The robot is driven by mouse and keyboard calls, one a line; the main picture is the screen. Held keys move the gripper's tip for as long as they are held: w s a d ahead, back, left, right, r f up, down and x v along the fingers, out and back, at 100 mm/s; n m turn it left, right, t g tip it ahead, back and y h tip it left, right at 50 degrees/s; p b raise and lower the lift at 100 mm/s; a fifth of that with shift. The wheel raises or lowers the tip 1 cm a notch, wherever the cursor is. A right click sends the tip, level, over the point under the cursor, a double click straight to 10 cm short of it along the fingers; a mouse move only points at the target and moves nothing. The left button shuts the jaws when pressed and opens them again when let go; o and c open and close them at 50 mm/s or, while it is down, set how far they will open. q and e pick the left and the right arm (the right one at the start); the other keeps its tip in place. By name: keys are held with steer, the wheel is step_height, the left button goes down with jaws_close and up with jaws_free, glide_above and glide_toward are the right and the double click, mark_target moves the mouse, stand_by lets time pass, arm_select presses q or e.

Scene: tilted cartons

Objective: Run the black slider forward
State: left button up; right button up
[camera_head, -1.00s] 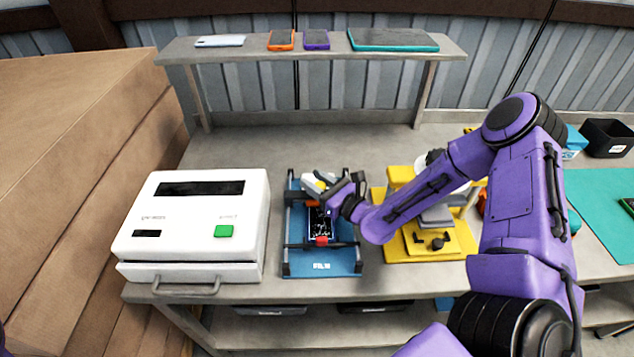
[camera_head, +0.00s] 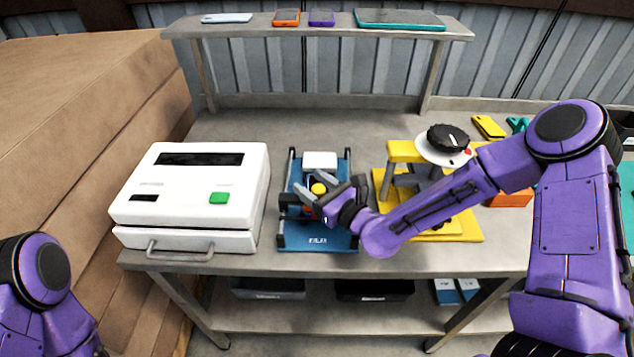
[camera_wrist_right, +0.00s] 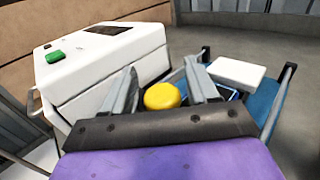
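The blue fixture (camera_head: 300,238) with dark side rails stands on the bench. A dark crosspiece, probably the black slider (camera_head: 288,200), spans it, largely hidden by my right gripper. A round yellow knob (camera_head: 319,188) sits at the gripper and also shows in the wrist view (camera_wrist_right: 163,96). My right gripper (camera_head: 310,187) is over the fixture, its fingers spread on either side of the knob with small apparent gaps. A white block (camera_head: 320,160) is at the fixture's back. My left arm shows at lower left, but its gripper is out of view.
A white machine (camera_head: 190,200) with a green button stands close left of the fixture. A yellow stand (camera_head: 458,228) with a black-topped dial is close on the right, behind my right arm. Phones lie on the raised shelf (camera_head: 345,30). Bench behind the fixture is clear.

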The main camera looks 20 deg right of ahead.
steer(key=shift+w, duration=0.25)
steer(key=v, duration=1)
steer(key=shift+s+b, duration=0.25)
steer(key=shift+b, duration=0.2)
steer(key=shift+d, duration=0.1)
